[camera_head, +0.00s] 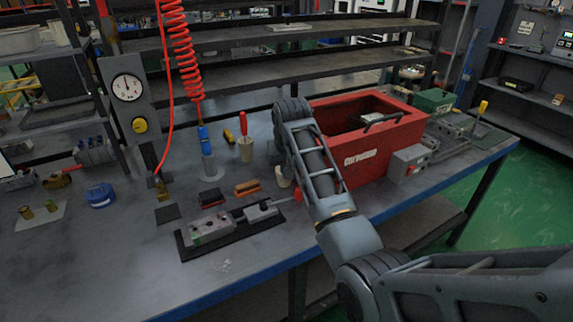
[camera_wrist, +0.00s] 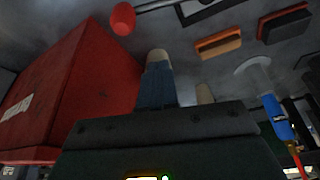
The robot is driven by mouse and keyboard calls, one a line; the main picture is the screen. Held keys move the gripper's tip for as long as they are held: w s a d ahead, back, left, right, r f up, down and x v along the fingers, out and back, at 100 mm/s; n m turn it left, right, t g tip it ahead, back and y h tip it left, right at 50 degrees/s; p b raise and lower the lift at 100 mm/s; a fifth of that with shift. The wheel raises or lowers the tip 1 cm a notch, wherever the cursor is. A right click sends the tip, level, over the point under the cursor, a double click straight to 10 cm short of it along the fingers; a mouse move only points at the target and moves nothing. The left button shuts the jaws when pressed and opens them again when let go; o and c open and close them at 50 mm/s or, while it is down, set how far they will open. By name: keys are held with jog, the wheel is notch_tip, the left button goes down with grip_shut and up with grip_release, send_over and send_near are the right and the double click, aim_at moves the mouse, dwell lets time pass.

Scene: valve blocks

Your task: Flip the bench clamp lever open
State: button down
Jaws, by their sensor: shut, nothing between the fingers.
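The bench clamp (camera_head: 262,210) sits on a dark base plate near the bench's front edge, beside a grey valve block (camera_head: 209,227). Its lever lies low, reaching right to a red grip (camera_head: 298,194). In the wrist view the red grip (camera_wrist: 122,18) shows at the top, left of my fingertips, with a gap between. My gripper (camera_wrist: 158,57) is shut and empty, its pale fingertips together. In the head view my arm hides most of it, above and behind the red grip. The clamp body is mostly out of the wrist view.
A large red box (camera_head: 366,138) stands right of my gripper and close to it; its wall (camera_wrist: 75,95) fills the left of the wrist view. The bench's left front is clear.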

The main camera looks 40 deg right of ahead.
jog(key=x, duration=0.5)
jog(key=shift+d+f, duration=0.1)
jog(key=shift+f, duration=0.1)
jog(key=shift+s+a+f+p, duration=0.2)
jog(key=shift+s+a+p, duration=0.35)
jog(key=shift+s, duration=0.25)
jog(key=shift+s+a+f+p, duration=0.15)
jog(key=shift+s+a+p, duration=0.4)
jog(key=shift+s, duration=0.3)
